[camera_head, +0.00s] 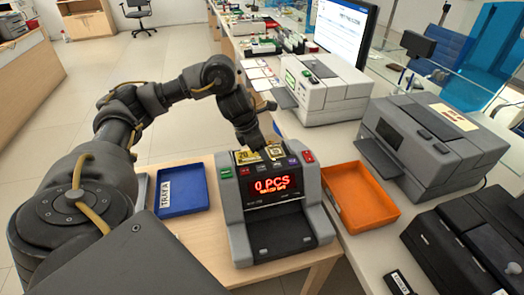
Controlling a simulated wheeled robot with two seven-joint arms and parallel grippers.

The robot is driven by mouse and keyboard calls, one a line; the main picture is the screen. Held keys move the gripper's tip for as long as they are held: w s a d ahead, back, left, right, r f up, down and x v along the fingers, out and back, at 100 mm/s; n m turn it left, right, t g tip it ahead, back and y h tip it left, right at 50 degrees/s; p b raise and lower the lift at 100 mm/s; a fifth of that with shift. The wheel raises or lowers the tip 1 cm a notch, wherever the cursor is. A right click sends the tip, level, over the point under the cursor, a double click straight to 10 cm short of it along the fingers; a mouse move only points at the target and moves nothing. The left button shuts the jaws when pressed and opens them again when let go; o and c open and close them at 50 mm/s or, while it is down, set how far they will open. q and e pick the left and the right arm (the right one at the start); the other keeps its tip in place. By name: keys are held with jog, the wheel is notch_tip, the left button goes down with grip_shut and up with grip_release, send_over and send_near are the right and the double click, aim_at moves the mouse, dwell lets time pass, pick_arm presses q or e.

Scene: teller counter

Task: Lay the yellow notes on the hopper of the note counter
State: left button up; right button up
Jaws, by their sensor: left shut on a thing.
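The note counter (236,213) stands on the light wood table, its red display reading 0 PCS. The yellow notes (245,157) are at the top of the counter, over the hopper area behind the row of coloured buttons. My left gripper (268,150) is over the counter's top, shut on the notes. My arm and gripper hide part of the notes and the hopper, so I cannot tell whether the notes touch it. My right gripper is not in view.
A blue tray (183,189) lies left of the counter and an orange tray (337,188) lies right of it. Grey machines (436,136) stand along the right counter, with a lighter machine (322,92) and monitor (346,28) farther back.

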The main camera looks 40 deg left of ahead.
aim_at(255, 155)
pick_arm(q)
jog(key=shift+d, duration=0.1)
jog(key=o, duration=1)
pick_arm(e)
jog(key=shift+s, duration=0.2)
pick_arm(q)
jog(key=shift+r, duration=0.1)
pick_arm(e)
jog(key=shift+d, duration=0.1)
pick_arm(q)
jog(key=p+v, duration=0.2)
jog(key=v, duration=0.5)
jog(key=shift+r, duration=0.1)
jog(key=p+v, duration=0.2)
jog(key=v, duration=0.3)
jog(key=shift+s, duration=0.1)
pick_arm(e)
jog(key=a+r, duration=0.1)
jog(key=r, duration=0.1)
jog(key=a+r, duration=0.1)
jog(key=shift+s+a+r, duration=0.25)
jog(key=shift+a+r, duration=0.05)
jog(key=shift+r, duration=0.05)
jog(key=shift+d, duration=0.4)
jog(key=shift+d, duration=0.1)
